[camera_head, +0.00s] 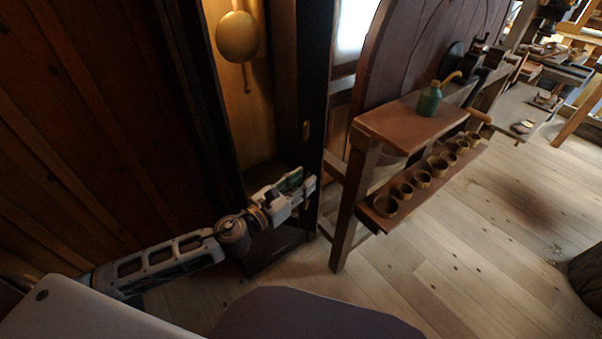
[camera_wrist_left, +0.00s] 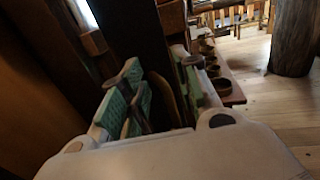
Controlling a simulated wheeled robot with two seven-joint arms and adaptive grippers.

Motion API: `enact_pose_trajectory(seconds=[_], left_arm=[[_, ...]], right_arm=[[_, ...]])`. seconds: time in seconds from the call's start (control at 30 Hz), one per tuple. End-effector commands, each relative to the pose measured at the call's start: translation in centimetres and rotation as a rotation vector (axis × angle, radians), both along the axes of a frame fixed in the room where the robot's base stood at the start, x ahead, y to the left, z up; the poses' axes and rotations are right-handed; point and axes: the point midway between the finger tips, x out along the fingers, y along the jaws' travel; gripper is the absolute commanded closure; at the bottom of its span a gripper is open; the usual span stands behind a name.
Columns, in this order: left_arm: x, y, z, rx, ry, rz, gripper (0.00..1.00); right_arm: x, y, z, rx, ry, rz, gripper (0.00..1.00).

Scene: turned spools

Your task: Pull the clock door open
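The tall clock case stands open at the upper left of the head view, with a round brass pendulum bob (camera_head: 238,37) hanging inside. The dark clock door (camera_head: 312,85) stands at the right of this opening, swung outward, with a small brass fitting (camera_head: 305,130) on it. My left gripper (camera_head: 298,187) is low in front of the door. In the left wrist view, my left gripper (camera_wrist_left: 160,85) has its green-padded fingers apart, and the dark door (camera_wrist_left: 138,35) rises behind and between them. I cannot tell whether they touch it. My right gripper is not in view.
A wooden bench (camera_head: 410,122) stands close to the right of the door, carrying a green oil can (camera_head: 429,101). A lower shelf (camera_head: 425,192) holds several small cups. The plank floor (camera_head: 460,265) at the lower right is clear, apart from a dark stump (camera_head: 588,278).

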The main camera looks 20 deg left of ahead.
Motion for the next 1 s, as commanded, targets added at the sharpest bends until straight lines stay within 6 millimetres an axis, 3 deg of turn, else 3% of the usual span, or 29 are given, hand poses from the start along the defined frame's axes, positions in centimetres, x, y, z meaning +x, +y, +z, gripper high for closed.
enact_pose_trajectory(seconds=[0.4,0.83,1.0], left_arm=[[0.0,0.0,3.1,0.000,0.001,0.000,0.68],[0.0,0.1,3.5,0.001,0.002,0.001,0.68],[0.0,0.1,3.5,-0.018,0.011,0.009,0.90]], right_arm=[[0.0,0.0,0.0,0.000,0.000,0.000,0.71],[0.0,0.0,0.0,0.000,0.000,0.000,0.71],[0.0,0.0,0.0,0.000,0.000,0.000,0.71]])
